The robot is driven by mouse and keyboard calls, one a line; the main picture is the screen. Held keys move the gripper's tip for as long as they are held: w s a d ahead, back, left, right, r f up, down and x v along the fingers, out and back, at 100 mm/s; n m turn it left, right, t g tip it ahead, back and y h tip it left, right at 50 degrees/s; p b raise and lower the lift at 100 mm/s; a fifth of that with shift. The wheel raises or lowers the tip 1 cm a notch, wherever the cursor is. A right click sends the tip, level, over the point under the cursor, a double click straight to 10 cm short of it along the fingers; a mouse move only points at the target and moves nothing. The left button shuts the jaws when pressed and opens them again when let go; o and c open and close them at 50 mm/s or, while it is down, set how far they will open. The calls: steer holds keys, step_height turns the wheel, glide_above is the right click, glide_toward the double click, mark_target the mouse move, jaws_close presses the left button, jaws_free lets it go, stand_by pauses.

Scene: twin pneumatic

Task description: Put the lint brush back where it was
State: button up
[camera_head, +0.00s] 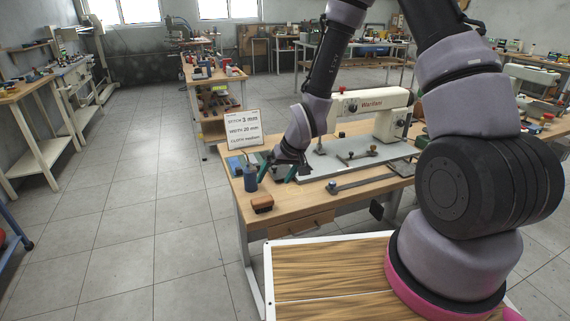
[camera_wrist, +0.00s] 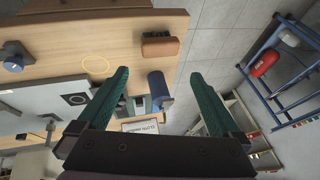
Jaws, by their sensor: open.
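A small brown block with a dark strip, which looks like the lint brush (camera_head: 262,204), lies on the front left of the wooden sewing table (camera_head: 285,222). It also shows in the wrist view (camera_wrist: 160,46), beyond the fingertips. My gripper (camera_head: 278,172) is above the table's left part, behind the brush and apart from it. Its two green fingers are spread wide with nothing held between them in the wrist view (camera_wrist: 160,78). A thin yellow ring (camera_wrist: 96,65) marks bare tabletop beside the brush; I cannot make it out in the head view.
A dark blue bottle-like object (camera_head: 250,174) stands close to my gripper, near the table's left edge. A sign card (camera_head: 243,130) stands behind it. The white sewing machine (camera_head: 372,106) and its grey plate fill the right. Bare wood lies between brush and plate.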

steer(key=d+r+m+t+h, duration=0.1)
steer(key=d+r, duration=0.5)
steer(key=r, duration=0.5)
steer(key=d+r+m+t+h, duration=0.15)
steer(key=d+r, duration=0.45)
steer(key=r, duration=0.6)
steer(key=s+d+r+m, duration=0.2)
steer(key=s+d+r, duration=0.2)
steer(key=s+r, duration=0.4)
steer(key=s+d+r+m+t, duration=0.1)
steer(key=s+d+r, duration=0.3)
steer(key=s+r, duration=0.4)
steer(key=shift+s+d+m, duration=0.15)
steer(key=shift+d+m, duration=0.15)
steer(key=shift+m, duration=0.35)
steer(key=shift+y, duration=0.25)
